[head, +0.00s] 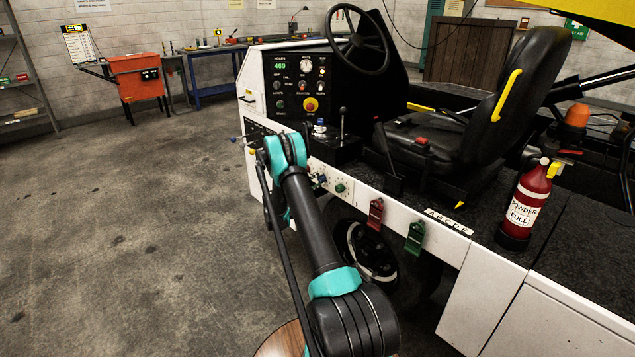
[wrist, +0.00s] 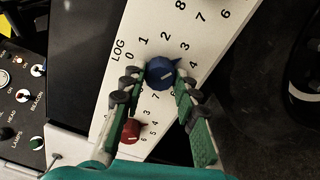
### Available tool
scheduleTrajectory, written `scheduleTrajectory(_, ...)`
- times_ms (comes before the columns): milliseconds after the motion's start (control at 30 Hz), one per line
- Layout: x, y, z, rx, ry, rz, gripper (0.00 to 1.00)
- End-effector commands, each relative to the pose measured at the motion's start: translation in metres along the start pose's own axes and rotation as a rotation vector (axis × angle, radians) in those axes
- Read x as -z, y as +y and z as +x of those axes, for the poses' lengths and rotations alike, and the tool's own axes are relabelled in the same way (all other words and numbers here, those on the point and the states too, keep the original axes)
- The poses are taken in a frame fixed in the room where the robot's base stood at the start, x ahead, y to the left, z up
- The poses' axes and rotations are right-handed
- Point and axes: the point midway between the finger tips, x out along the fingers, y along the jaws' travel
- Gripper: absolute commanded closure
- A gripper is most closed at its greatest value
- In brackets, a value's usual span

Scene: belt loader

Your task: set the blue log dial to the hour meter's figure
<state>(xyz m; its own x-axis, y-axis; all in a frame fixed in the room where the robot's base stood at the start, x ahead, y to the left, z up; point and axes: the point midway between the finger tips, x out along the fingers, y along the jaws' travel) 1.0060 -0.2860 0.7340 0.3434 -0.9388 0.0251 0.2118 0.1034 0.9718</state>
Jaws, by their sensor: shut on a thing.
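The hour meter (head: 280,66) on the dash reads 469 in green figures in the head view. The blue log dial (wrist: 160,72) sits on a white panel in the wrist view, with the word LOG and figures from 0 to 4 visible around its upper side. My gripper (wrist: 156,84) is shut on the blue dial, one green finger on each side.
A red dial (wrist: 131,130) with its own figures sits close below the blue one, between my fingers. The dark dash (wrist: 25,95) is at left.

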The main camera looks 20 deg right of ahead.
Motion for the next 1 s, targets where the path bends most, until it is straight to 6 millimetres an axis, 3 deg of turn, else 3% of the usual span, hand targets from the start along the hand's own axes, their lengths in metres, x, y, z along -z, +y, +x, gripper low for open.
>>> scheduleTrajectory(1000,-0.0001,-0.0010,-0.0012,0.007,-0.026,0.964,0.99)
